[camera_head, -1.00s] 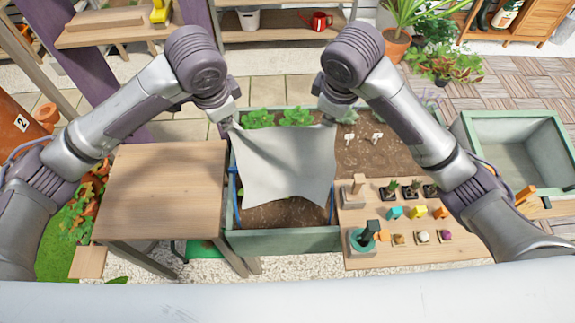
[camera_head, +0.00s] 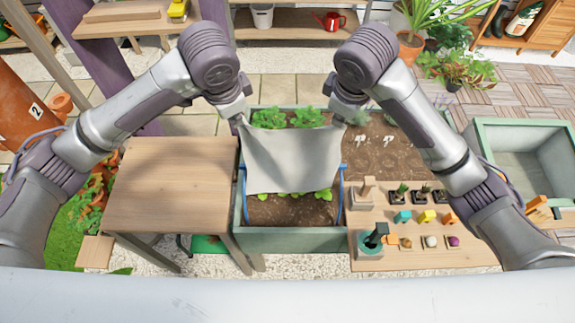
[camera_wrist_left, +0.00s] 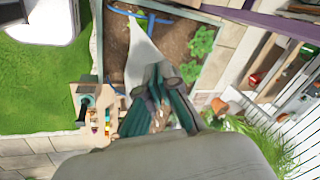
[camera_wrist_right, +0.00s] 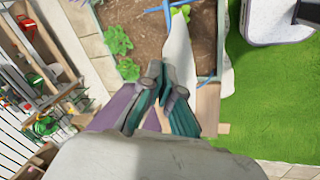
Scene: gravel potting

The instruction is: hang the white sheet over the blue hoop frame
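The white sheet (camera_head: 292,160) is stretched between my two grippers above the green planter bed (camera_head: 290,240). Its near edge hangs down over the soil. My left gripper (camera_head: 238,118) is shut on the sheet's far left corner, and my right gripper (camera_head: 338,118) on its far right corner. The sheet runs out from the fingers in the left wrist view (camera_wrist_left: 143,52) and right wrist view (camera_wrist_right: 179,48). The blue hoop frame (camera_head: 341,190) shows at both sides of the sheet; the sheet hides its middle. I cannot tell whether sheet and hoops touch.
Leafy plants (camera_head: 288,118) grow behind the sheet, and small ones show below its near edge. A bare wooden table (camera_head: 170,185) stands left. A board (camera_head: 420,258) with pots and coloured blocks lies right, near an empty green-rimmed box (camera_head: 520,125).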

